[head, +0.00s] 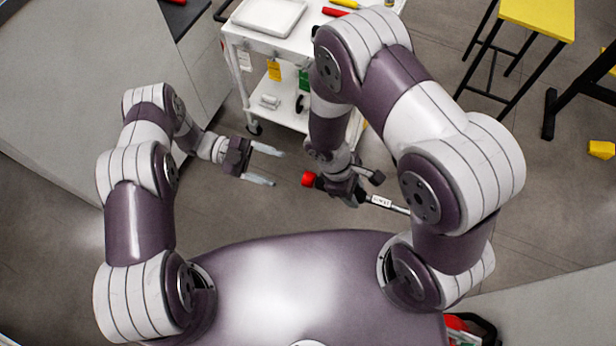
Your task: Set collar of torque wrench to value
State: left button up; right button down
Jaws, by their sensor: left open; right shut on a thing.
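The torque wrench (382,200) is held in front of my body, a little right of the middle of the head view. It has a red end (309,179) on the left and a thin metal shaft running to the right, with a small white label on it. My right gripper (345,188) is shut on the wrench between the red end and the label and hides part of it. My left gripper (266,167) is open and empty. Its two pale fingers point right toward the red end, with a gap between them and it. The collar and its value are too small to tell.
A white cart (240,36) with a tray (268,15) and tools on top stands ahead. A yellow-topped stool (540,16) is at the upper right. A grey cabinet (60,80) is at the left. A red item (460,328) lies at the lower right. Grey floor is clear between the arms.

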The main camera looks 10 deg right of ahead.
aim_at(309, 180)
pick_arm(q)
jog(key=x, duration=0.7)
jog(key=shift+d, duration=0.25)
jog(key=c, duration=1.2)
jog(key=n, duration=0.5)
jog(key=shift+n, duration=0.4)
jog(key=n, duration=0.5)
jog(key=shift+n, duration=0.3)
jog(key=o, duration=1.4)
jog(key=shift+a, duration=0.1)
